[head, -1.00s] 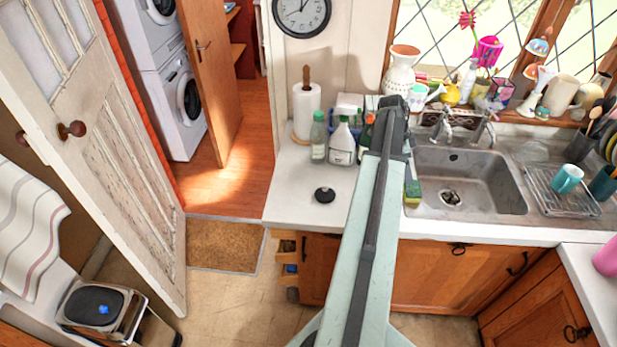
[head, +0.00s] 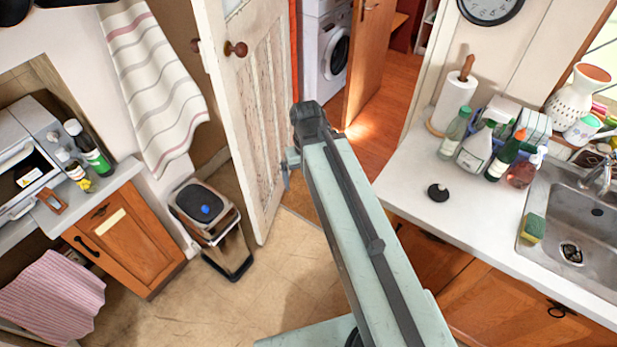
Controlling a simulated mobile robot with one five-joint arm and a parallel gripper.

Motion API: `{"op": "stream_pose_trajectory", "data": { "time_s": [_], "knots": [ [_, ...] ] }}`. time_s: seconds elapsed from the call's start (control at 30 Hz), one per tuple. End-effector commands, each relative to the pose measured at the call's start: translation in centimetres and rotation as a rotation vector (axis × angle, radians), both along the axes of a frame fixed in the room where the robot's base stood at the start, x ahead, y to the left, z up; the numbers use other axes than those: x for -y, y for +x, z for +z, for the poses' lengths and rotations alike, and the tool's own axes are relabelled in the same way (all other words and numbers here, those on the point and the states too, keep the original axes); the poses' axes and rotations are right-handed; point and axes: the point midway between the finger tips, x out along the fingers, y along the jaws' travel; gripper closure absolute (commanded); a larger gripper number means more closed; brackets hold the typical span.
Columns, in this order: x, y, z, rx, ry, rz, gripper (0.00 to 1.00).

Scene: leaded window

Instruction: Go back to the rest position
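My arm reaches up through the middle of the head view, pale green with a dark strip. Its dark far end is raised in front of the open white door (head: 262,110).
A counter (head: 400,180) at right holds a paper towel roll (head: 456,102), several bottles, a black stopper (head: 438,192) and a sink (head: 580,235) with a sponge (head: 533,228). A bin (head: 208,225) stands on the floor at left. Open floor (head: 200,300) lies between bin and counter.

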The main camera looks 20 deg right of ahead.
Motion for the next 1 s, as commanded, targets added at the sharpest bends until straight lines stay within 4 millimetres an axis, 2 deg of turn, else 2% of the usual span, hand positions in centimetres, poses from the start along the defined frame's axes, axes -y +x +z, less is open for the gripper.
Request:
{"op": "stream_pose_trajectory", "data": {
  "time_s": [0.23,0.5,1.0],
  "knots": [
    [0.1,0.1,-0.4,0.0,0.0,-0.003,0.0],
    [0.2,0.1,-6.7,0.001,-0.001,-0.005,0.0],
    [0.2,0.1,-6.7,0.001,-0.001,-0.005,0.0]
  ]
}}
